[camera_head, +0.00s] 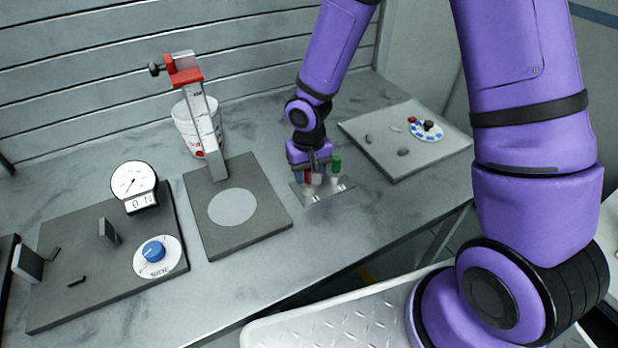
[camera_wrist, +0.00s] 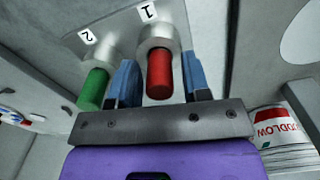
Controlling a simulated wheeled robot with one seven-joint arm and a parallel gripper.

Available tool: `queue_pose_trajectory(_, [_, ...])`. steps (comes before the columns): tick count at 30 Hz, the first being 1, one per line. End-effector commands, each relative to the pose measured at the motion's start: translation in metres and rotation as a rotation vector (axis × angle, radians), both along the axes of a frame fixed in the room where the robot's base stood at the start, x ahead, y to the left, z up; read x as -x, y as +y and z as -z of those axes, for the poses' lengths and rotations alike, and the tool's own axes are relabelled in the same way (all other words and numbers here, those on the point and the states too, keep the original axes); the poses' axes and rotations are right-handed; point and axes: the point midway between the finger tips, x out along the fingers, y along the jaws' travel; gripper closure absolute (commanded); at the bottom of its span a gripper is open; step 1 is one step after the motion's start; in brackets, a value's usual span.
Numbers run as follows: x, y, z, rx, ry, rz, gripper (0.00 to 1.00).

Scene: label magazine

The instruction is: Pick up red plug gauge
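The red plug gauge (camera_wrist: 159,75) stands in the socket labelled 1 on a small metal holder (camera_head: 330,193). In the head view it shows as a small red patch (camera_head: 307,176) under my gripper. In the wrist view my gripper (camera_wrist: 160,82) has its two blue-grey fingers on either side of the red gauge, with a visible gap on both sides. It is open and appears not to touch the gauge. The green plug gauge (camera_head: 337,165) stands beside it in the socket labelled 2; it also shows in the wrist view (camera_wrist: 93,90).
A dark plate with a clamp post (camera_head: 203,120) and a white bucket (camera_head: 187,130) stand left of the holder. A grey board with a dial (camera_head: 426,130) lies to the right. A gauge fixture with a blue knob (camera_head: 153,249) is at the far left.

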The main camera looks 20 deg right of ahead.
Motion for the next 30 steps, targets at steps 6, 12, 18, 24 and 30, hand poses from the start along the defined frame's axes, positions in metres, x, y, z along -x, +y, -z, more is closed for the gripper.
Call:
queue_pose_trajectory(6, [0.000,0.000,0.000,0.000,0.000,0.000,1.00])
queue_pose_trajectory(12, [0.000,0.000,0.000,0.000,0.000,0.000,1.00])
queue_pose_trajectory(18, [-0.001,0.000,-0.006,-0.001,-0.002,0.001,1.00])
queue_pose_trajectory(24, [-0.001,0.000,-0.026,-0.001,-0.004,0.001,1.00])
queue_pose_trajectory(30, [-0.001,0.000,-0.054,-0.001,-0.004,0.002,1.00])
